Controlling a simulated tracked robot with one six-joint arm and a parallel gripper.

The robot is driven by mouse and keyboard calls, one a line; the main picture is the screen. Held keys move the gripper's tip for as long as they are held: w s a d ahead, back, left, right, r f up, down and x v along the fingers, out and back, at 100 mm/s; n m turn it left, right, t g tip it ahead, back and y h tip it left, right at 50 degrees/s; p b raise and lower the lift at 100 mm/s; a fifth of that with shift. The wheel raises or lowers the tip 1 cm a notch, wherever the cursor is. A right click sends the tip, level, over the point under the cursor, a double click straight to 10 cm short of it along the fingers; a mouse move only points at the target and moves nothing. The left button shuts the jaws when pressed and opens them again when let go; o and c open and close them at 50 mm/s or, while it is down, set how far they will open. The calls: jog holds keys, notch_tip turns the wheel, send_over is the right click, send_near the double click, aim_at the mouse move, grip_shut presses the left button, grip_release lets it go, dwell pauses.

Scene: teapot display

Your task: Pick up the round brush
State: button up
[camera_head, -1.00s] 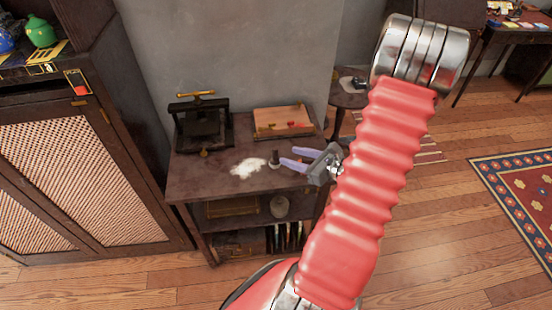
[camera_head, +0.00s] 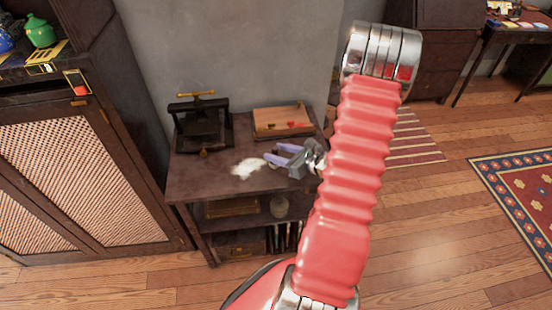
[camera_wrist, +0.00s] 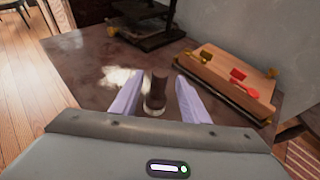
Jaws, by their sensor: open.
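The round brush (camera_wrist: 156,92) stands upright on the small dark table (camera_wrist: 85,70); it has a dark brown handle and a paler base. My gripper (camera_wrist: 160,82) is open, with its two lilac fingers on either side of the brush in the wrist view. I cannot tell whether either finger touches it. In the head view my gripper (camera_head: 274,153) is low over the table's right part, and the brush is mostly hidden by the fingers.
White powder (camera_head: 248,168) lies on the table left of the gripper. A dark press (camera_head: 203,125) stands at the back left. A wooden box (camera_head: 283,120) with red pieces sits at the back right.

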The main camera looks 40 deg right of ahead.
jog(key=shift+x, duration=2.55)
jog(key=shift+c, duration=0.5)
grip_shut()
